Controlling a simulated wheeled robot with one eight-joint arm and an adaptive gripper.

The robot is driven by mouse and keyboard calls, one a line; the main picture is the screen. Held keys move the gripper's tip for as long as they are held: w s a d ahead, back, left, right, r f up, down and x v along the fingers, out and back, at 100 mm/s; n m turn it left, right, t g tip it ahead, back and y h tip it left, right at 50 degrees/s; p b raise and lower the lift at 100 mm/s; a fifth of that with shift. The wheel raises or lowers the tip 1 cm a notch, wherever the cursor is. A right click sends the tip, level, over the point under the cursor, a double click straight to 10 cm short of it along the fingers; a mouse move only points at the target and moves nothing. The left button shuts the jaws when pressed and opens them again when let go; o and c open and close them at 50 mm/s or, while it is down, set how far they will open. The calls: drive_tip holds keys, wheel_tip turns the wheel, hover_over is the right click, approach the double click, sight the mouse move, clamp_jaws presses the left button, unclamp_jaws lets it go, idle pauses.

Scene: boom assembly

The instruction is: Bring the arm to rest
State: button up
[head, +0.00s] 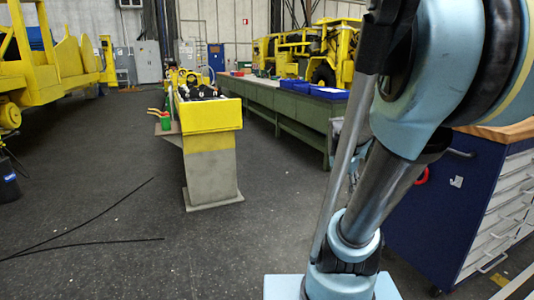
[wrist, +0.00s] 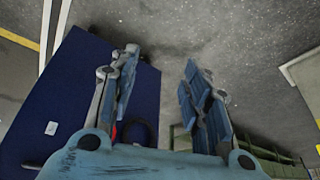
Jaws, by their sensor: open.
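My gripper (wrist: 160,92) shows in the wrist view with its two blue padded fingers spread apart. It is open and nothing is between the fingers. The dark grey floor and a blue cabinet side lie behind the fingers in that view. In the head view my arm fills the right side, its light blue joints and grey link raised.
A blue cabinet (head: 440,205) with white drawers stands close at the right, behind my arm. A yellow boom (head: 212,116) on a grey pedestal stands ahead. A long green workbench (head: 285,112) runs behind. Black cables (head: 90,222) lie on open floor at left.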

drive_tip(key=s+a+f+n+y, duration=0.1)
drive_tip(key=s+a+f+n, duration=0.1)
drive_tip(key=s+a+n, duration=0.2)
drive_tip(key=s+a+f+n+g+y, duration=0.1)
drive_tip(key=s+a+f+n, duration=0.2)
drive_tip(key=s, duration=0.6)
drive_tip(key=shift+a+n+y, duration=0.3)
drive_tip(key=shift+a+n, duration=0.6)
drive_tip(key=shift+f, duration=0.1)
drive_tip(key=shift+w+f+g, duration=0.2)
drive_tip(key=shift+w+g, duration=0.1)
drive_tip(key=shift+w, duration=0.1)
idle(0.4)
